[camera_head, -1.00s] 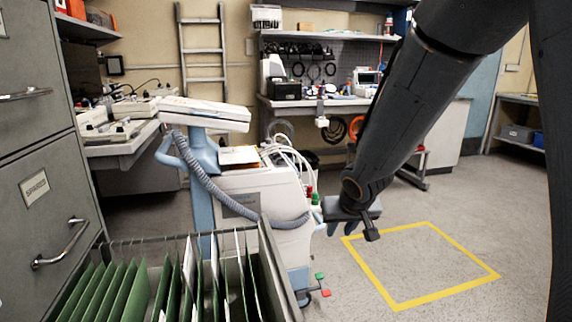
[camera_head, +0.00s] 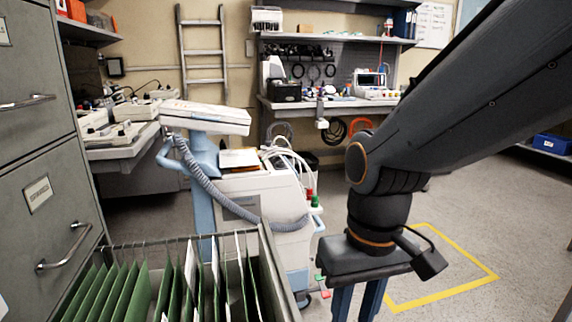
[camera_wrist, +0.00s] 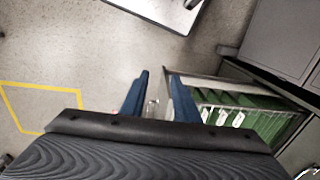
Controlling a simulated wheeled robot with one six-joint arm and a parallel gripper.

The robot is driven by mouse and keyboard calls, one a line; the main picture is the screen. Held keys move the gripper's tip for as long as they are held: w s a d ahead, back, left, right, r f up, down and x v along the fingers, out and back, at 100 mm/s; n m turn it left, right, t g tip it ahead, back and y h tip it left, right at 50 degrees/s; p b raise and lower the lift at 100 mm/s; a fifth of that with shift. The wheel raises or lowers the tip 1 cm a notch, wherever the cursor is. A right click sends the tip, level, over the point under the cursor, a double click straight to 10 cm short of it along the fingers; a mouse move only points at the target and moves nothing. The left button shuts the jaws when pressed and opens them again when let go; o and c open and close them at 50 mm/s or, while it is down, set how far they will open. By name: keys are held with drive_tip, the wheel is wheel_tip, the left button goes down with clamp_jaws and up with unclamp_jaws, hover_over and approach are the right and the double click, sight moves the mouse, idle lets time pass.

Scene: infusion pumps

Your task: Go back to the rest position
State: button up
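My gripper (camera_head: 357,306) hangs down at the lower middle-right of the head view, in front of the floor and to the right of the open file drawer. Its two blue fingers run off the bottom edge of that view. In the wrist view my gripper (camera_wrist: 158,84) shows its two blue fingers apart, with nothing held between them. My upper arm fills the right of the head view.
The open drawer (camera_head: 273,276) with green hanging folders stands left of my gripper. Behind is a wheeled medical cart (camera_head: 255,195). A yellow floor outline (camera_head: 440,294) lies to the right on clear floor. A workbench (camera_head: 335,103) stands at the back.

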drive_tip(key=d+r+m+p, duration=0.3)
drive_tip(key=d+r+p, duration=0.6)
drive_tip(key=p, duration=0.8)
drive_tip(key=shift+r+h, duration=0.3)
drive_tip(key=shift+r, duration=0.3)
drive_tip(key=shift+s, duration=0.1)
